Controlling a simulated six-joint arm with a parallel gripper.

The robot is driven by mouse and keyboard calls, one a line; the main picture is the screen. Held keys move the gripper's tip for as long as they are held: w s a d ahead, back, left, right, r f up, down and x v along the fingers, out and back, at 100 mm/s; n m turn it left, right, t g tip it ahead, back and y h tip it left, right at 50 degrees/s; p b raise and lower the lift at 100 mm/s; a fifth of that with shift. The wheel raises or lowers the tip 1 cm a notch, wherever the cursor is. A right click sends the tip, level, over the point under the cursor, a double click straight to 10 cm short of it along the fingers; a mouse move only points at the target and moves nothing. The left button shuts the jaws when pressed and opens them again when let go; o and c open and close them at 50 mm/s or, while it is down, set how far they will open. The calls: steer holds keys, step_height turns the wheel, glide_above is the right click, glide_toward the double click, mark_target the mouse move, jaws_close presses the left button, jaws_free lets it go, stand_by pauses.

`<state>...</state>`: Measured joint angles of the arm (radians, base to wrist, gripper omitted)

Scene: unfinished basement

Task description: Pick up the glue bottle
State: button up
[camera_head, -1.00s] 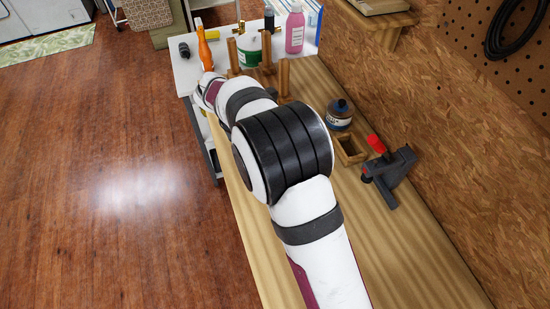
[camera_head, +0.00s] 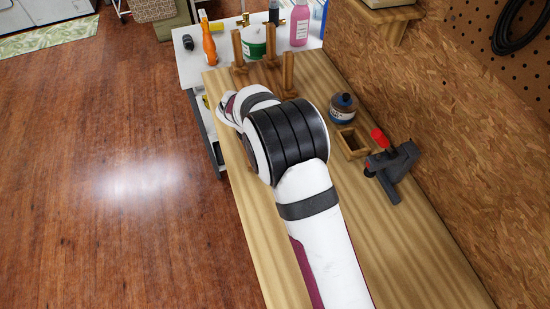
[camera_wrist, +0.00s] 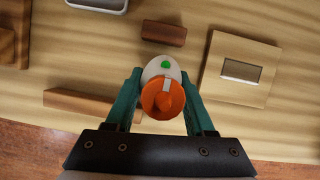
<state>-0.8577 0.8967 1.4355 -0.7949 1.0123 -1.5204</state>
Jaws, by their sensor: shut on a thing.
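The glue bottle (camera_wrist: 158,72) shows in the wrist view, seen from above. It has a white body, an orange cap and a small green spot. My gripper (camera_wrist: 162,85) is shut on it, with one teal finger on each side. In the wrist view the wooden bench surface lies below. In the head view my arm hides my gripper and the glue bottle, so I cannot tell there how high it is held.
Wooden posts (camera_head: 238,50) rise at the bench's far end.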

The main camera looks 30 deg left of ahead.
jaws_close()
